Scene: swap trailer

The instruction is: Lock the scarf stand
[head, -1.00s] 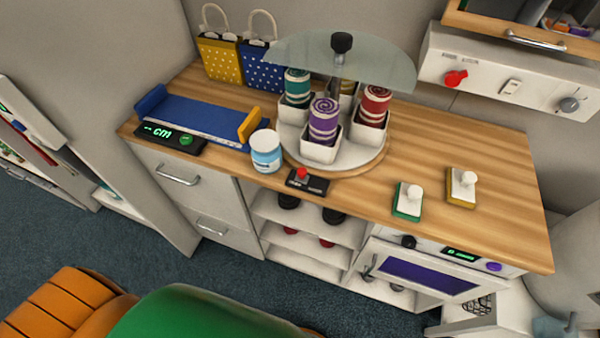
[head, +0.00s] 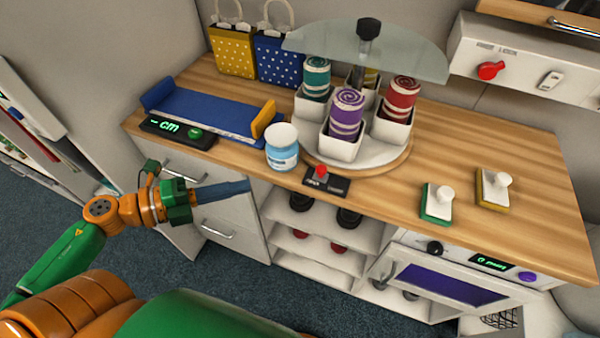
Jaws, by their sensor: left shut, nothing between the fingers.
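The scarf stand (head: 398,160) is a round turntable on the wooden counter, with white cups holding rolled scarves: teal (head: 316,77), purple (head: 346,112), red (head: 402,94) and a yellowish one partly hidden. A half-round glass shield (head: 420,62) with a black knob (head: 368,29) stands over it. A small black base with a red lever (head: 321,171) sits at the stand's front edge; its marking is too small to read. My left gripper (head: 246,186) is shut and empty, in front of the drawers, left of and below the red lever. My right gripper is not in view.
A white jar with a blue label (head: 283,155) stands close left of the red lever. A blue measuring board (head: 205,115) lies farther left, with two dotted bags (head: 232,50) behind. Green (head: 437,204) and yellow (head: 494,188) stampers stand right. Counter between stand and stampers is clear.

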